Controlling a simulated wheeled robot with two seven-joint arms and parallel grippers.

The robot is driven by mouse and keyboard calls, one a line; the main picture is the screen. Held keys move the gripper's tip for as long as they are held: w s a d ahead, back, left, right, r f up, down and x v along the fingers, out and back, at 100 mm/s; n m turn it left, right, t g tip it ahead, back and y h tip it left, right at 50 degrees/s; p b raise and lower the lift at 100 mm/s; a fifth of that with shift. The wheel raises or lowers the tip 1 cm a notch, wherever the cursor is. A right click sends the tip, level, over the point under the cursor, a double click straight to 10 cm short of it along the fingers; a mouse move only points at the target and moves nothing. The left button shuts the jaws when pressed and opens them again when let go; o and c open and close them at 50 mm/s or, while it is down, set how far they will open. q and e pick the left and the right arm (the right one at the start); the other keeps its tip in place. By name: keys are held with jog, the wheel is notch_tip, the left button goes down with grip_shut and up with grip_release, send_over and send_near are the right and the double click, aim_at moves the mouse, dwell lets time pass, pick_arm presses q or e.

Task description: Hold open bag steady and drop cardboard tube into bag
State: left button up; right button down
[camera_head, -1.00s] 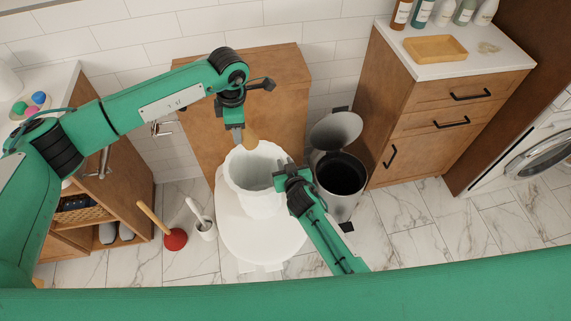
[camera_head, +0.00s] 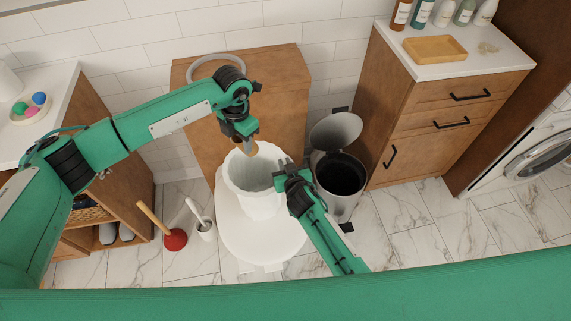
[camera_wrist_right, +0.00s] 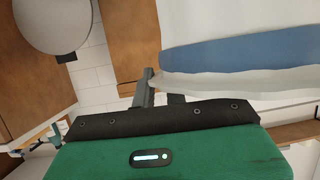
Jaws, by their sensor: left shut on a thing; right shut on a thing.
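The open white bag (camera_head: 252,200) stands upright on the white toilet lid, its mouth facing up. The cardboard tube (camera_head: 251,149) is a short brown piece above the bag's back rim. My left gripper (camera_head: 246,139) is shut on the tube, with the tube's lower end over the bag opening. My right gripper (camera_head: 284,174) is shut on the bag's right rim. In the right wrist view, my right gripper (camera_wrist_right: 160,92) is at the pale bag edge (camera_wrist_right: 225,85). The bag's bottom is hidden in the head view.
The toilet lid (camera_head: 262,240) lies under the bag. A trash can with a raised lid (camera_head: 341,180) stands close on the right. A wooden cabinet (camera_head: 285,85) rises behind. A plunger (camera_head: 174,239) and toilet brush (camera_head: 206,229) stand on the left floor.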

pick_arm(q)
jog(key=shift+s+f+n, duration=0.1)
jog(key=shift+f+n, duration=0.4)
jog(key=shift+f, duration=2.8)
jog(key=o, duration=1)
jog(key=shift+o, duration=0.2)
notch_tip(320, 180, up, 12)
jog(key=shift+d, duration=0.2)
